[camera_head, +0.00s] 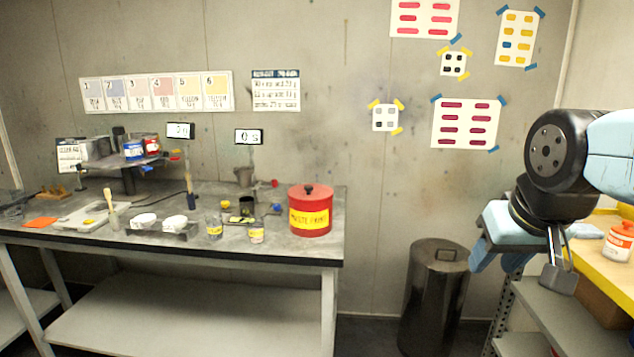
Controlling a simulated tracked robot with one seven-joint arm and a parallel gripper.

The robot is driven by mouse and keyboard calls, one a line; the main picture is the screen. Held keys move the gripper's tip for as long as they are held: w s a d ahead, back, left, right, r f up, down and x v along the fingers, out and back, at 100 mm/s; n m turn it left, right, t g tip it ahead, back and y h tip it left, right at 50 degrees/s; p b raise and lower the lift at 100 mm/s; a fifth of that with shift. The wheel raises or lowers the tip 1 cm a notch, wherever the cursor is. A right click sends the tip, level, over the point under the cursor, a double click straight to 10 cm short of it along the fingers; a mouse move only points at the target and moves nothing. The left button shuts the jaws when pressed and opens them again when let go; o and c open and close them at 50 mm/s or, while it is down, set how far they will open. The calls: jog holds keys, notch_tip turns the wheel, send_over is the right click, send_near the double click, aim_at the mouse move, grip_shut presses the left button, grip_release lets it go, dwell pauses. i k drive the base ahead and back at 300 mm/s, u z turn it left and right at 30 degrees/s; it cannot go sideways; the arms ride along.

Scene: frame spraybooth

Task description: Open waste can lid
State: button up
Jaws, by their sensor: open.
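A red waste can (311,222) with a yellow "waste paint" label stands upright on the right end of the grey workbench. Its red lid (311,193) with a dark knob sits on top and looks closed. My gripper (563,280) hangs at the right of the view, in front of the shelving, well apart from the red can. It is open and I see nothing between its fingers. My arm's dark joint and pale blue links show above it.
The workbench (290,254) holds jars, white masks (174,224), brushes and a paint stand (130,165). A dark floor bin (437,297) stands between bench and shelving. A yellow-topped shelf (606,240) with an orange-capped bottle (618,242) is at right. Sample cards hang on the wall.

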aim_at(307, 192)
jog(key=i, duration=1.6)
jog(key=u, duration=0.05)
